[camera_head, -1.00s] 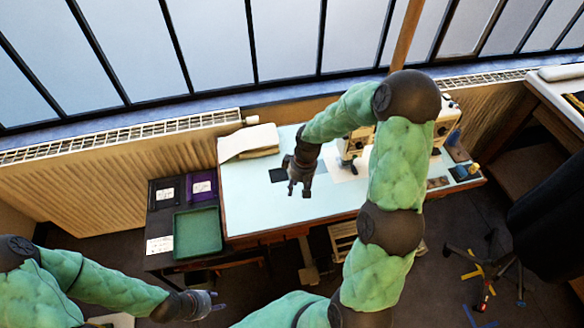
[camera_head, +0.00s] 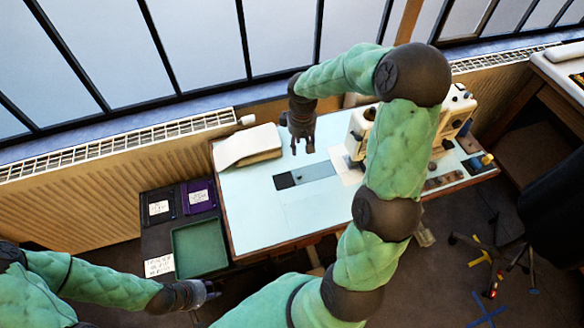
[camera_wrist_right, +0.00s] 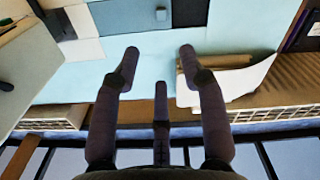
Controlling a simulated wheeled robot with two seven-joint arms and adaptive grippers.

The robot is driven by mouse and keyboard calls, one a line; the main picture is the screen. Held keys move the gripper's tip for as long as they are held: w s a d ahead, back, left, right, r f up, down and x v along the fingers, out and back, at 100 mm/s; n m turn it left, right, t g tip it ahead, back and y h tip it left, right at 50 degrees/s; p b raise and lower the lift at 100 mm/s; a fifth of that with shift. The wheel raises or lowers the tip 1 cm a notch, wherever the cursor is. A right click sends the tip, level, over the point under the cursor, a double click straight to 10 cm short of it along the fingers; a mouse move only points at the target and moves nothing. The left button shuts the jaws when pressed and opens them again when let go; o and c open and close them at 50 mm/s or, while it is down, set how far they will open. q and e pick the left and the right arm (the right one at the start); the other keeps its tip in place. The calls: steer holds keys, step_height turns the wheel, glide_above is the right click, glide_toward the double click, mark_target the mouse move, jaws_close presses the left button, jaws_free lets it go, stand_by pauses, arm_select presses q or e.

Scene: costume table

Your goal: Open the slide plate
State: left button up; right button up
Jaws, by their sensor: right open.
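The slide plate (camera_head: 314,171) is a blue-grey rectangle set in the pale blue sewing table top (camera_head: 255,205). A dark square (camera_head: 284,181) lies at its left end. In the right wrist view the slide plate (camera_wrist_right: 120,17) has a small knob (camera_wrist_right: 161,14), with the dark area (camera_wrist_right: 188,13) beside it. My right gripper (camera_head: 303,148) is open and empty, on the window side of the plate and apart from it; its spread fingers show in the wrist view (camera_wrist_right: 160,52). My left gripper (camera_head: 208,292) is low at the left, away from the table; its finger state is unclear.
A white sewing machine (camera_head: 360,130) stands to the right of the plate, partly hidden by my right arm. Folded cloth (camera_head: 246,147) lies at the table's back left. A green tray (camera_head: 200,245) is left of the table. The radiator (camera_head: 90,185) and windows are behind.

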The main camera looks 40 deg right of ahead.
steer(key=f, duration=0.1)
steer(key=b, duration=0.7)
glide_above(298, 174)
step_height(298, 174, down, 6)
step_height(298, 174, down, 11)
steer(key=b, duration=0.3)
steer(key=shift+s+r, duration=0.1)
steer(key=shift+r, duration=0.1)
jaws_close()
